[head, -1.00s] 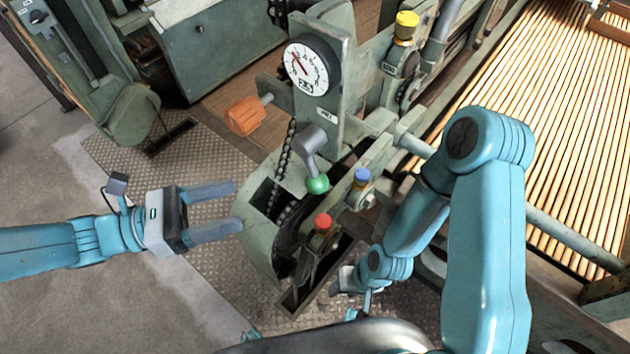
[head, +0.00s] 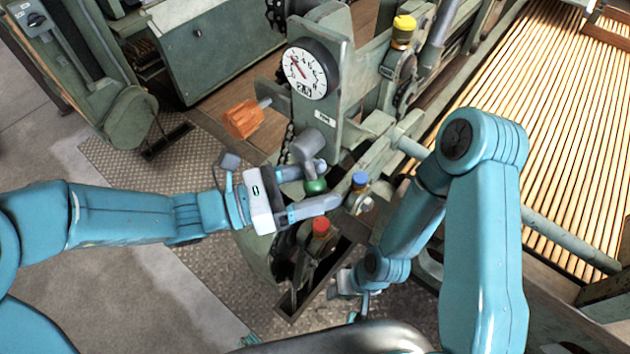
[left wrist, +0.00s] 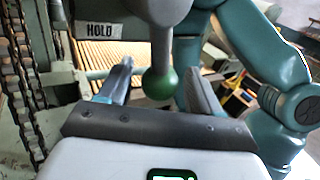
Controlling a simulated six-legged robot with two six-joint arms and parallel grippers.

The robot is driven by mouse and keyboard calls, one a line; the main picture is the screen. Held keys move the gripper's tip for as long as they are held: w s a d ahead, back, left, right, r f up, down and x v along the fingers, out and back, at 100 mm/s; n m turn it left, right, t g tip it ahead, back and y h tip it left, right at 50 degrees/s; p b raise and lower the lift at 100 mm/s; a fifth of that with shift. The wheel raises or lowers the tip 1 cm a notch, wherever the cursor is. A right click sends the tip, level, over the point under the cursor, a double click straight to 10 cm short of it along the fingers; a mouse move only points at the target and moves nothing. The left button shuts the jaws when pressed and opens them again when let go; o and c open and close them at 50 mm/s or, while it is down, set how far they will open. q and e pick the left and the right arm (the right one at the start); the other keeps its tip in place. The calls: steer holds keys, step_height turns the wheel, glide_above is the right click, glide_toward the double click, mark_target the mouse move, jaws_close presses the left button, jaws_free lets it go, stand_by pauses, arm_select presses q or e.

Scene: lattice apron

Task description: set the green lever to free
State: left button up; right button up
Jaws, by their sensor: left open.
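The green lever is a grey arm ending in a green ball (head: 315,186), below the dial on the green machine. In the left wrist view the green ball (left wrist: 160,83) hangs between the fingers, with a "HOLD" label (left wrist: 100,30) on the plate to its left. My left gripper (head: 328,183) is open, its two fingers on either side of the ball; I cannot tell whether either touches it. It also shows in the left wrist view (left wrist: 160,80).
A red knob (head: 321,227) and a blue knob (head: 360,180) stand close to my left fingers. An orange handle (head: 243,119), a dial (head: 306,72) and a yellow knob (head: 404,28) are on the machine. A chain (left wrist: 18,75) runs at the left.

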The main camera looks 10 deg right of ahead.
arm_select(q)
steer(key=shift+c, duration=0.3)
jaws_close()
steer(key=shift+d, duration=0.1)
steer(key=shift+s, duration=0.1)
steer(key=n, duration=0.1)
steer(key=s+d+n+h, duration=0.1)
steer(key=shift+s+r+n+t+h, duration=0.1)
steer(key=shift+r+n+t+h, duration=0.2)
steer(key=shift+r, duration=0.1)
steer(key=shift+s+d+r+n+t+h+p, duration=0.2)
steer(key=shift+s+r+n+t+h+p, duration=0.1)
steer(key=shift+n, duration=0.45)
steer(key=shift+s+d+r+n+t+h+p, duration=0.15)
steer(key=shift+s+r+n+t+h+p, duration=0.15)
steer(key=shift+n, duration=0.4)
steer(key=shift+s+d+r+n+t+h+p, duration=0.2)
steer(key=shift+r+n+h+p, duration=0.15)
steer(key=shift+n, duration=0.4)
steer(key=shift+o, duration=0.3)
jaws_free()
